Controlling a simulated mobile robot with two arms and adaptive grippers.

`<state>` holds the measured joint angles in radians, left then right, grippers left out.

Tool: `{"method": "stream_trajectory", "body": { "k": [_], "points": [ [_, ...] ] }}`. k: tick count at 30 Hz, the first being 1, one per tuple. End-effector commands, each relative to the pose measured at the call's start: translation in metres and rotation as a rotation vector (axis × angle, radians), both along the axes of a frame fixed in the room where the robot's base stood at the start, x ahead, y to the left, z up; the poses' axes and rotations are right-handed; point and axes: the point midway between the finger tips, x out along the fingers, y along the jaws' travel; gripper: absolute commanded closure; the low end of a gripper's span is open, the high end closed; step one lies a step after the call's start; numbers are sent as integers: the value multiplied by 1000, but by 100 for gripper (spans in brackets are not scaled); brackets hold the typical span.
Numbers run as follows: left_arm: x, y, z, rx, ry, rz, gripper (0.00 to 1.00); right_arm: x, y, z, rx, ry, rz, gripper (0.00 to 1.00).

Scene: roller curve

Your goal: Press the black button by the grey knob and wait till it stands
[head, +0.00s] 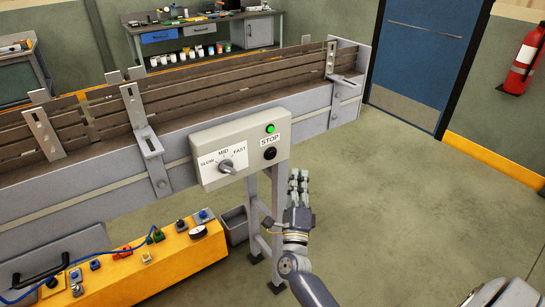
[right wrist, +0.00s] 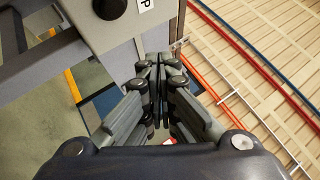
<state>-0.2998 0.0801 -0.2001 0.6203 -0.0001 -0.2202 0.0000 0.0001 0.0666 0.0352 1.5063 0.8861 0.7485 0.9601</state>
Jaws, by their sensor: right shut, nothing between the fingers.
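The control box (head: 241,150) is mounted on the side of the conveyor. Its grey knob (head: 228,167) sits on a dial marked SLOW, MID and FAST, with the pointer toward the upper right. The black button (head: 270,153) is right of the knob, under the STOP label; it also shows in the right wrist view (right wrist: 110,8). A green lamp (head: 270,129) above it is lit. My right gripper (head: 299,176) is shut and empty, right of and below the box, apart from the button. My left gripper is not in view.
The slatted conveyor (head: 200,94) runs across the scene behind the box, with metal guide brackets. A yellow panel (head: 180,259) with several coloured fittings stands at lower left. A grey bin (head: 235,225) is under the box. The floor (head: 400,200) at right is clear.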

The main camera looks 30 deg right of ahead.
Motion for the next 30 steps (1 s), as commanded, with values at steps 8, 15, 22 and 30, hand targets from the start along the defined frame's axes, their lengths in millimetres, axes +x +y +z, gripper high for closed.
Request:
{"method": "stream_trajectory", "body": {
  "k": [8,15,22,30],
  "points": [
    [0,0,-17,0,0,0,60,41,3,-2,1,-3,0,100],
    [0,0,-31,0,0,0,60,65,6,-2,1,-2,1,100],
    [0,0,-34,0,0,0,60,72,6,0,1,0,1,100],
    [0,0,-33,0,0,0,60,72,6,0,0,0,0,100]
  ]
}}
